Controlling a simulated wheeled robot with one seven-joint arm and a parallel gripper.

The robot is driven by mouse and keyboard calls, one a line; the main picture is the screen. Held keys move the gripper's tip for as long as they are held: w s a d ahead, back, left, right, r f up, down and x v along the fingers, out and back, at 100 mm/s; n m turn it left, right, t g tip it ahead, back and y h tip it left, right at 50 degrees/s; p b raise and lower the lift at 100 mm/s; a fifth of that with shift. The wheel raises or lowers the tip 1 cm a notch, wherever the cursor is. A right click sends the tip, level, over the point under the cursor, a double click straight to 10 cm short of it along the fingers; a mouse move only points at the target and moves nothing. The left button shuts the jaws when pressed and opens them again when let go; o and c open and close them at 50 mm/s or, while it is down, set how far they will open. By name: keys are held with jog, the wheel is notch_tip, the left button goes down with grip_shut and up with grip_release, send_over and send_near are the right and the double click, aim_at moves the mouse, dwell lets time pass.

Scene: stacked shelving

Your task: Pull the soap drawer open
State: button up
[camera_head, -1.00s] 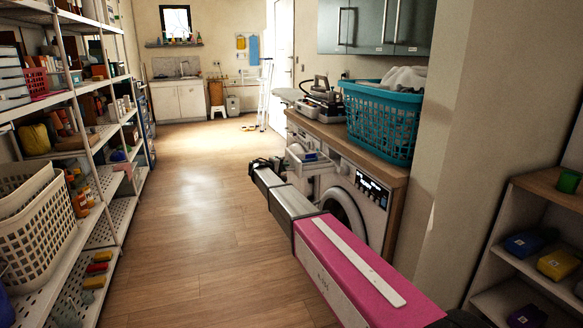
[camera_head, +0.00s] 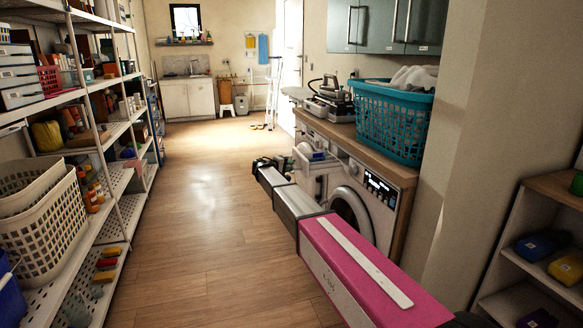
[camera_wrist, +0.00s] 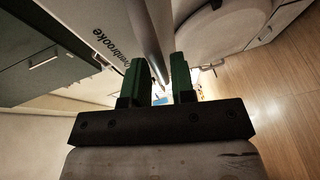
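The near white washing machine (camera_head: 366,198) stands under the wooden counter. A white soap drawer (camera_head: 312,156) sticks out from its upper left front, with something blue on or in it. My gripper (camera_head: 264,163) is beside the drawer's outer end, and its fingers are too small and dark to read there. In the wrist view, the two green fingers (camera_wrist: 167,80) stand apart.
A teal basket (camera_head: 391,122) and an iron (camera_head: 335,92) stand on the counter (camera_head: 345,132). Tall white shelving (camera_head: 112,180) lines the left side. A low shelf (camera_head: 550,190) is at right. The wooden floor (camera_head: 200,215) between is clear.

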jog(key=v, duration=0.9)
jog(key=s+d+f+m+g+y, duration=0.2)
jog(key=s+d+f+g, duration=0.1)
jog(key=s+d+f, duration=0.65)
jog(key=s+d+f+m+g+y, duration=0.15)
jog(key=s+d+f+g, duration=0.35)
jog(key=s+d, duration=0.6)
jog(key=s+d+f+m+g+y, duration=0.1)
jog(key=s+d+f+m+y, duration=0.1)
jog(key=s, duration=0.9)
jog(key=s+d+f+m+g+y, duration=0.1)
jog(key=s+d+f+y, duration=0.4)
jog(key=s, duration=0.7)
jog(key=shift+d+m+y, duration=0.35)
jog(key=shift+d+y, duration=0.15)
jog(key=shift+y, duration=0.15)
jog(key=shift+s+d, duration=0.1)
